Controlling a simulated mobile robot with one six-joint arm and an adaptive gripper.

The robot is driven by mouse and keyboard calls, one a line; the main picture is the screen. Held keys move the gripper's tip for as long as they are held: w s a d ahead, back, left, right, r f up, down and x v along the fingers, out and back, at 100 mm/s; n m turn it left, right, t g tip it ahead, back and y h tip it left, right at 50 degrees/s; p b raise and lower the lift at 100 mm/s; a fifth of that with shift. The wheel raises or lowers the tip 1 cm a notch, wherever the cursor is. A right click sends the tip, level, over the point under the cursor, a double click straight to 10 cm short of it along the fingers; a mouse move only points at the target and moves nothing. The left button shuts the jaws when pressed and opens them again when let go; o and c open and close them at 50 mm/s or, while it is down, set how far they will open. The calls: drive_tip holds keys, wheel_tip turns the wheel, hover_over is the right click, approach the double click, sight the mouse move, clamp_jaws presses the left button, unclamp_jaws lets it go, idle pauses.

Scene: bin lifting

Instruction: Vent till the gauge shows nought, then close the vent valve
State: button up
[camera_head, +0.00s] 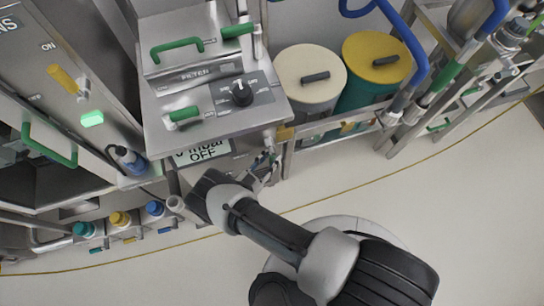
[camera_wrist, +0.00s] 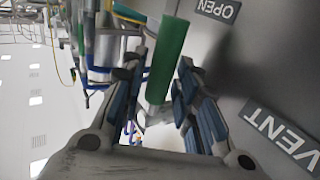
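The vent valve's green handle (camera_wrist: 168,60) stands between the fingers of my gripper (camera_wrist: 163,75) in the wrist view. The fingers are apart, with a small gap visible beside the handle, so it does not look gripped. A VENT label (camera_wrist: 282,133) and an OPEN label (camera_wrist: 218,9) are on the grey panel to the right; the handle points up in the picture, left of OPEN. In the head view my gripper (camera_head: 262,170) is at the lower front of the steel cabinet, and the vent valve cannot be made out. The gauge display (camera_head: 202,153) reads "0 mbar OFF", its top line partly covered.
Above the display are a black filter knob (camera_head: 241,92) and green handles (camera_head: 177,49). A cream-lidded bin (camera_head: 300,72) and a yellow-lidded bin (camera_head: 372,52) stand to the right behind a rail. The floor (camera_head: 470,210) at right is clear.

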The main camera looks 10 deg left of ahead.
drive_tip(key=shift+w+d, duration=0.2)
drive_tip(key=shift+w, duration=0.25)
clamp_jaws()
idle(0.4)
